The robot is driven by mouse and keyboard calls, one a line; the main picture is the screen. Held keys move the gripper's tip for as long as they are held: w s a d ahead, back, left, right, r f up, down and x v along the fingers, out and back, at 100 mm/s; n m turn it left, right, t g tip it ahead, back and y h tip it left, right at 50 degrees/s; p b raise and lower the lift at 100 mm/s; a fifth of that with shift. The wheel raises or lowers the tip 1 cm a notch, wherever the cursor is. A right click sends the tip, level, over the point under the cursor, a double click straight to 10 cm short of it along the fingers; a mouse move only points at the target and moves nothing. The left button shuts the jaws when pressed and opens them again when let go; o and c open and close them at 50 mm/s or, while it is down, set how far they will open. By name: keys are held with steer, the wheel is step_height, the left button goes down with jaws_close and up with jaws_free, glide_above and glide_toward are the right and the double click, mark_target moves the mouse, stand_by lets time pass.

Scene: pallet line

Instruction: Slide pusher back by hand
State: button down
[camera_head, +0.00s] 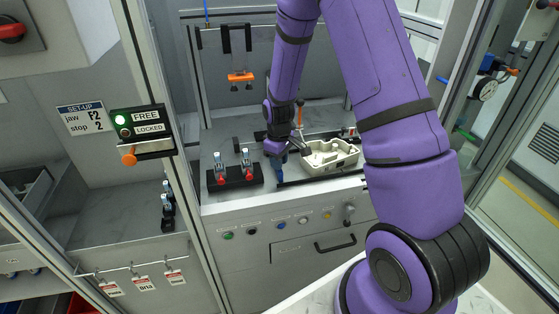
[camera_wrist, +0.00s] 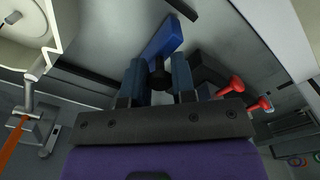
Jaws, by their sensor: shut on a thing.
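The pusher shows in the wrist view as a blue block (camera_wrist: 164,38) with a black knob (camera_wrist: 158,77) in front of it. My gripper (camera_wrist: 158,68) has its two blue-grey fingers on either side of that knob and is shut on it. In the head view my gripper (camera_head: 279,180) reaches down to the bench, just left of a cream tray-like part (camera_head: 345,163). My wrist and fingers hide most of the pusher there.
A sign panel (camera_head: 139,123) shows a green light beside FREE. An orange clamp (camera_head: 241,77) hangs above the bench. Frame posts stand on both sides.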

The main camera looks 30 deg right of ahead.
steer(key=shift+w+a, duration=0.25)
steer(key=shift+a, duration=0.65)
steer(key=shift+w+a, duration=0.25)
steer(key=shift+a, duration=0.65)
steer(key=c, duration=0.9)
jaws_free()
steer(key=shift+a, duration=0.15)
steer(key=shift+c, duration=0.2)
steer(key=shift+r, duration=0.45)
step_height(320, 180, up, 10)
